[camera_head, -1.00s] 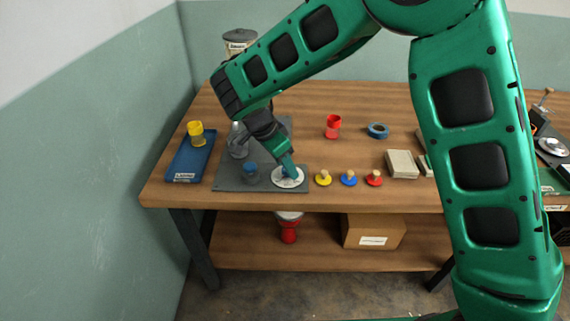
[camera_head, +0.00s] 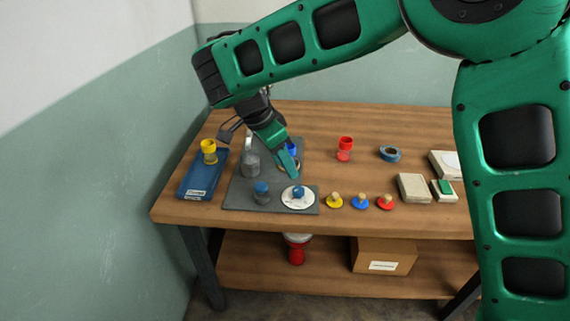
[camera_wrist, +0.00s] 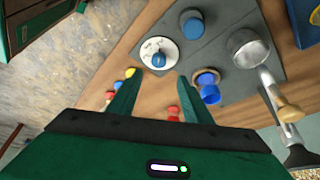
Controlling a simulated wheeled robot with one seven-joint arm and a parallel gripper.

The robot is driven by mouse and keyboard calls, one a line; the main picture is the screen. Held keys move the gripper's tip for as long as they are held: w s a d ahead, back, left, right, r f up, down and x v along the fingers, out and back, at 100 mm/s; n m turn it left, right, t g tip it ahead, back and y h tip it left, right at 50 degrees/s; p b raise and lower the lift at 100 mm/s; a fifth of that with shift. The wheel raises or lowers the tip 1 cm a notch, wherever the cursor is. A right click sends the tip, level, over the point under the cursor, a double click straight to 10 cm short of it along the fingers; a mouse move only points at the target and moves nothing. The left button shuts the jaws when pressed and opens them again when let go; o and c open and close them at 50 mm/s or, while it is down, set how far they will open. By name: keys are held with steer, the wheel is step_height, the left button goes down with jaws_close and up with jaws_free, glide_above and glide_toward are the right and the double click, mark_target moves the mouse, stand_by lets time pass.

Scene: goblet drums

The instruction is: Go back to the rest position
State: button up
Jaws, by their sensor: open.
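My gripper (camera_head: 289,166) is open and empty, raised above the grey mat (camera_head: 234,200) at the left of the table. Its two fingers show apart in the wrist view (camera_wrist: 157,82), with nothing between them. A white disc (camera_head: 287,201) with a blue knob (camera_head: 298,191) on top lies at the mat's front right. It also shows beyond the fingertips in the wrist view (camera_wrist: 148,58). A blue goblet-shaped piece (camera_wrist: 208,90) stands behind it, partly hidden by my gripper in the head view.
A blue-topped piece (camera_head: 261,192) and a metal vessel (camera_head: 251,158) stand on the mat. A blue tray (camera_head: 188,190) holds a yellow cup (camera_head: 209,152).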

steer(key=s+d+r+n+g, duration=0.1)
steer(key=s+d+r, duration=0.1)
steer(key=d, duration=0.9)
steer(key=s+d+r, duration=0.2)
steer(key=d, duration=0.8)
steer(key=s+d+r+n+g, duration=0.1)
steer(key=d+r, duration=0.1)
steer(key=d, duration=0.9)
steer(key=s+d+f+n+y, duration=0.1)
steer(key=s+d+y, duration=0.1)
steer(key=s+d, duration=0.8)
steer(key=s+d+f+n+y, duration=0.1)
steer(key=s, duration=0.6)
steer(key=s+f+n, duration=0.1)
steer(key=s+f, duration=0.1)
steer(key=s, duration=0.5)
steer(key=shift+s+d+f+y, duration=0.2)
steer(key=shift+d+f+y, duration=0.1)
steer(key=shift+d+y, duration=0.1)
steer(key=shift+w+f+g, duration=0.25)
steer(key=shift+w+g, duration=0.05)
steer(key=shift+w, duration=0.35)
